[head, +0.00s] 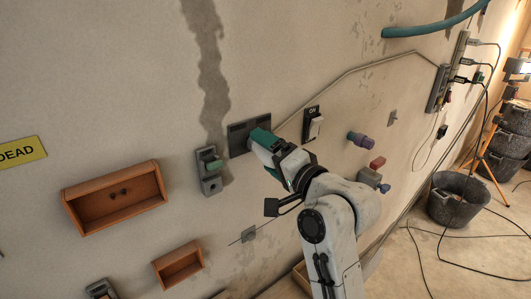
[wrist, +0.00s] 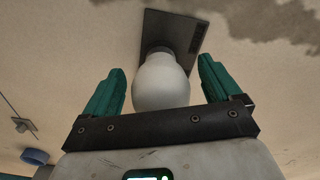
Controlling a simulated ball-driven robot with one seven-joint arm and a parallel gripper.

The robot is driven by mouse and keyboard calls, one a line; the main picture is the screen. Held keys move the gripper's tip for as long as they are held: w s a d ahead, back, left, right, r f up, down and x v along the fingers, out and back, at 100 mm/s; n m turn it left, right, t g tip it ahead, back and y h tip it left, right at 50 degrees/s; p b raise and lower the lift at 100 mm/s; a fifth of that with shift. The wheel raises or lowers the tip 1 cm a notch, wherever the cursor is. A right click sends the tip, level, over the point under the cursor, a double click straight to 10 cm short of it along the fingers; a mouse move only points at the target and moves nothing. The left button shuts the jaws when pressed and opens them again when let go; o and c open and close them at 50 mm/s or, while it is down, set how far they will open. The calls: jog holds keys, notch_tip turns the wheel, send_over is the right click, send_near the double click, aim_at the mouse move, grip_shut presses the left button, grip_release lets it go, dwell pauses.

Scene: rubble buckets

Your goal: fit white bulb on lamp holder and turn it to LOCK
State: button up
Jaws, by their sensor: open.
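The white bulb (wrist: 160,84) shows in the wrist view with its narrow end against the dark lamp holder plate (wrist: 183,30) on the wall. A dark collar shows at its neck; I cannot tell if it is locked. My gripper (wrist: 161,66) is open, with one teal finger on each side of the bulb and visible gaps to both. In the head view my gripper (head: 260,138) is close to the wall at the dark holder plate (head: 237,134).
A purple knob (head: 360,139) sticks out further right. Open brown boxes (head: 150,188) hang at the left. Buckets (head: 455,202) stand at the far right.

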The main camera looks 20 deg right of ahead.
jog(key=b+v, duration=0.2)
jog(key=v, duration=0.7)
jog(key=shift+s, duration=0.35)
jog(key=shift+d, duration=0.1)
jog(key=s+d+f+n+g+h+b, duration=0.1)
jog(key=s+f+n+g, duration=0.2)
jog(key=f, duration=0.6)
jog(key=s+d+f+g+h, duration=0.1)
jog(key=s+f+g+h, duration=0.2)
jog(key=f, duration=0.6)
jog(key=s+d+f+n+g+b, duration=0.1)
jog(key=s+f+n+g, duration=0.3)
jog(key=f, duration=0.6)
jog(key=s+d+f+n+g+h, duration=0.1)
jog(key=s+f+g, duration=0.2)
jog(key=s+f, duration=0.3)
jog(key=s+d+f+n+g, duration=0.1)
jog(key=s+f, duration=0.6)
jog(key=s, duration=0.8)
jog(key=shift+d+f+g+h+b, duration=0.3)
jog(key=shift+d+g+h+b, duration=0.15)
jog(key=shift+g, duration=0.65)
jog(key=shift+c, duration=0.5)
